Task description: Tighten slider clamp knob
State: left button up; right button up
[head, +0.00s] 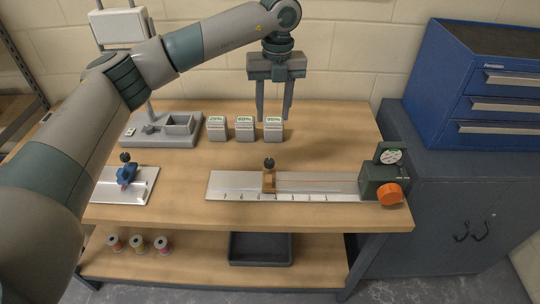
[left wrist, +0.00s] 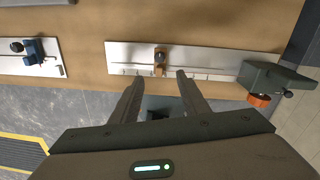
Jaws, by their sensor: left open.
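A brown slider clamp (head: 268,184) sits on a long pale scale plate (head: 235,187) at the middle front of the bench. Its black knob (head: 269,163) stands upright on top. In the left wrist view the knob (left wrist: 160,57) shows just beyond the fingertips. My left gripper (head: 273,117) is open and empty, pointing down above the bench. In the head view it appears above and behind the knob, apart from it. In the left wrist view its fingers (left wrist: 159,77) lie to either side of the clamp's line. My right gripper is in neither view.
A dark block with a dial and orange knob (head: 389,194) stands at the plate's right end. A blue clamp (head: 126,174) sits on another plate at left. Small labelled boxes (head: 244,129) stand behind. A blue drawer cabinet (head: 480,85) is at right.

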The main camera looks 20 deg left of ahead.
aim_at(270, 160)
pick_arm(q)
jog(key=f+p, duration=0.2)
jog(key=f, duration=0.3)
jog(key=f+p, duration=0.2)
jog(key=f, duration=0.3)
jog(key=f+p, duration=0.2)
jog(key=f, duration=0.3)
jog(key=shift+s+a+f, duration=0.15)
jog(key=shift+s+a, duration=0.1)
jog(key=shift+a, duration=0.1)
jog(key=shift+f+p, duration=0.3)
jog(key=shift+f, duration=0.35)
grip_shut()
